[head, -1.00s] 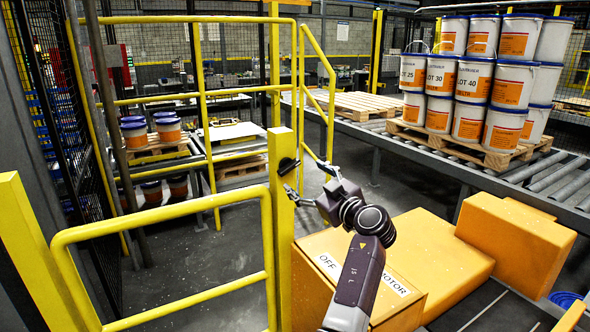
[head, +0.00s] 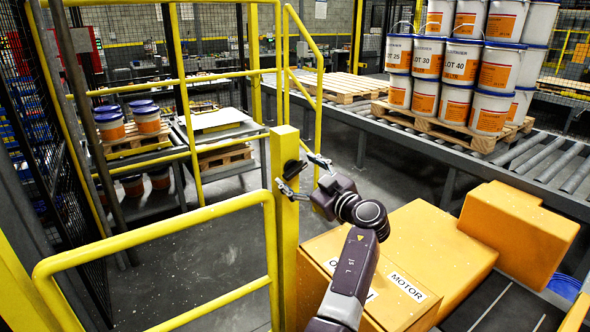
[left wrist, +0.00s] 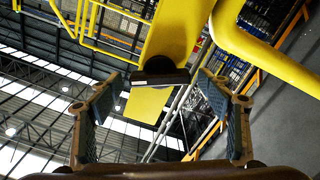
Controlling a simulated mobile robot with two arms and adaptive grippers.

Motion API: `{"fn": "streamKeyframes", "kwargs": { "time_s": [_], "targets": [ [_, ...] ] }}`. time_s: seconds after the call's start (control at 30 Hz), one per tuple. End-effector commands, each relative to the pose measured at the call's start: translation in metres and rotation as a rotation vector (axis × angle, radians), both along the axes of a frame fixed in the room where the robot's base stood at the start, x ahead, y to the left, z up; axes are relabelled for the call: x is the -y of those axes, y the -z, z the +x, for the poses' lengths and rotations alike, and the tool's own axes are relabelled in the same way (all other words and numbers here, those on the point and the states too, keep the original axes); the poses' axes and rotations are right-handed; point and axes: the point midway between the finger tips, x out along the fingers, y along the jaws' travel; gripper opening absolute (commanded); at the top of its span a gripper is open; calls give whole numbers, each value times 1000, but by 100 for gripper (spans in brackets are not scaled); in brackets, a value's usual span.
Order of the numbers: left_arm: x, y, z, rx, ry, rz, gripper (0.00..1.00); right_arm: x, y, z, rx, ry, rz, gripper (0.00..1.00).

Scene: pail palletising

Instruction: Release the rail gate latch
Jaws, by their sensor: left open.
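The rail gate (head: 160,240) is a yellow tube frame meeting a square yellow post (head: 285,230). A small black latch (head: 292,170) sits on the post's right face near its top. My left gripper (head: 303,174) is open and empty, with its fingers either side of the latch in the head view. In the left wrist view, the dark latch (left wrist: 160,77) lies across the yellow post between the two spread fingers (left wrist: 157,88). I see no clear contact; the remaining gap is hard to judge. My right gripper is not in view.
Orange housings (head: 420,245) marked "MOTOR" lie below my left arm. A roller conveyor (head: 450,165) at right carries a pallet of stacked white pails (head: 450,62). Beyond the gate is grey floor (head: 185,265), with more pails (head: 110,127) on a pallet.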

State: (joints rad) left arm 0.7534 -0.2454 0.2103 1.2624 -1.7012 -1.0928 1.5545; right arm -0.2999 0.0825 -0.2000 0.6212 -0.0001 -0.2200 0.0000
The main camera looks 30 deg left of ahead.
Motion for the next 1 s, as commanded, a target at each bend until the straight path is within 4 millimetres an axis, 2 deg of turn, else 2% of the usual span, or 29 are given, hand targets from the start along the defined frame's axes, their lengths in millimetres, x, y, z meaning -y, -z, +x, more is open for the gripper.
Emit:
{"fn": "streamKeyframes", "kwargs": {
  "time_s": [0.13,0.5,0.67,1.0],
  "targets": [
    [0,0,0,0,0,0,70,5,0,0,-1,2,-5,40],
    [0,0,0,0,0,0,30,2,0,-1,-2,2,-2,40],
    [0,2,0,-19,-1,10,30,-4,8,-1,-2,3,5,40],
    [-1,4,1,-251,-1,109,30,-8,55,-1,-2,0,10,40]
  ]
}}
